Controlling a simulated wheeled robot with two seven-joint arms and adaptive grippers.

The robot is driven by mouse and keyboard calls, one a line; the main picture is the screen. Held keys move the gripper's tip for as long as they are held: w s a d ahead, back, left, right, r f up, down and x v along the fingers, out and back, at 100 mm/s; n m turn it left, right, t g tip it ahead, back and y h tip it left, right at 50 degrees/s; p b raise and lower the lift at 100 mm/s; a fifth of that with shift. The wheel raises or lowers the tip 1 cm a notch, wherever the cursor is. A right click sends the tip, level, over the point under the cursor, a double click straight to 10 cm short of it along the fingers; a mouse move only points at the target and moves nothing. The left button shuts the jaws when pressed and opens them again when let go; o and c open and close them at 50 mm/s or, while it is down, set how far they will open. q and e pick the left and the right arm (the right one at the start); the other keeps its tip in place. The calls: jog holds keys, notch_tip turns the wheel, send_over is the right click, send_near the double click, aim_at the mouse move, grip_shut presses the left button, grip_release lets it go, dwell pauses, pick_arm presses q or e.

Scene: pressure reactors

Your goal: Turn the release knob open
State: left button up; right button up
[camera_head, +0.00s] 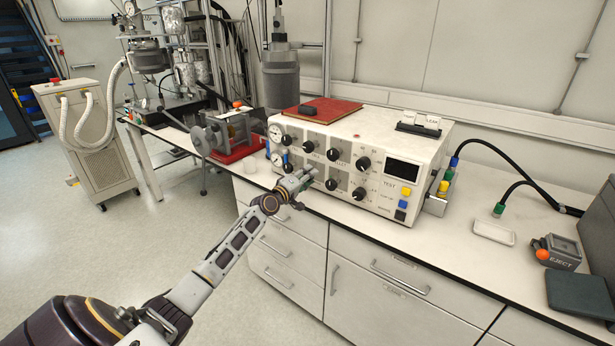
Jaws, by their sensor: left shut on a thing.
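A white control box (400,148) stands on the bench with gauges and black knobs on its front. The upper row of knobs, such as this black knob (333,154), is uncovered. In the lower row, two black knobs (331,184) show to the right of my left gripper. My left gripper (304,177) reaches in from the lower left and is shut on a knob at the lower left of the panel. The gripper hides that knob, so its turn angle cannot be seen. The labels are too small to tell which knob is the release knob. My right gripper is not in view.
A red pad (330,108) lies on top of the box. A red-based device (228,135) stands left of it. A white dish (493,232) and an EJECT device (556,252) are on the right. Drawers (370,300) lie below the bench edge.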

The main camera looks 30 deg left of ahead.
pick_arm(q)
jog(key=n, duration=0.3)
jog(key=shift+r+p, duration=0.1)
jog(key=shift+p, duration=0.3)
jog(key=shift+n+p, duration=0.35)
jog(key=shift+n, duration=0.55)
jog(key=shift+n+p, duration=0.4)
jog(key=shift+n, duration=0.4)
jog(key=shift+a+n+p, duration=0.1)
jog(key=shift+n+p, duration=0.35)
jog(key=shift+n, duration=0.65)
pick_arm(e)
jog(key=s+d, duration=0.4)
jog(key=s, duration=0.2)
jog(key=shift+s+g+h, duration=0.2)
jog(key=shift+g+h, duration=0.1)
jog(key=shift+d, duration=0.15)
